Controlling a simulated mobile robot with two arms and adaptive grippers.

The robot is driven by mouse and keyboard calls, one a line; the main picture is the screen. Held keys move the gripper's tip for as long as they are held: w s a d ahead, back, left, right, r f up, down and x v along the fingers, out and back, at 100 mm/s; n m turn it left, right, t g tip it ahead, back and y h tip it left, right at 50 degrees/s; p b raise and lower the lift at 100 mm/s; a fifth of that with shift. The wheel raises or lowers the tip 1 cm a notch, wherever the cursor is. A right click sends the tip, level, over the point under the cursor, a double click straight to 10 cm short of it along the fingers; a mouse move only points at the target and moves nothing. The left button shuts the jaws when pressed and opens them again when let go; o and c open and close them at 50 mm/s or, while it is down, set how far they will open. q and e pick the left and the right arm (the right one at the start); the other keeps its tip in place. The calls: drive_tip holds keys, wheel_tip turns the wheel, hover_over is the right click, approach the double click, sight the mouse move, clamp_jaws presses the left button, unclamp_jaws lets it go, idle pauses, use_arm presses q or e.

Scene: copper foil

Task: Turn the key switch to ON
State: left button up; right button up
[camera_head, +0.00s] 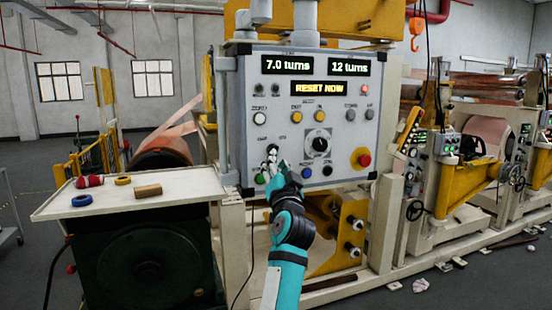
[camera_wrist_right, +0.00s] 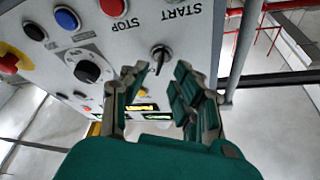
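The key switch (camera_wrist_right: 160,54) shows in the right wrist view as a round metal switch with a narrow key, on the grey control panel (camera_head: 245,95). My right gripper (camera_wrist_right: 159,76) is open, with a finger on each side of the key. I cannot tell whether either finger touches it. In the head view my right gripper (camera_head: 273,158) is at the panel's lower left and largely hides the switch. The key's ON or OFF mark is not readable. My left gripper is not in view.
A black rotary dial (camera_head: 320,144) and a red mushroom button (camera_head: 364,159) are to the right on the panel. Blue (camera_wrist_right: 66,18) and red (camera_wrist_right: 113,6) push buttons lie near the key. A white side table (camera_head: 185,185) holds rings, a red spool and a wooden block.

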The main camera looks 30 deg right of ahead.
drive_tip(key=v, duration=0.3)
drive_tip(key=shift+s+a+f, duration=0.1)
drive_tip(key=shift+s+a, duration=0.05)
drive_tip(key=shift+s, duration=0.15)
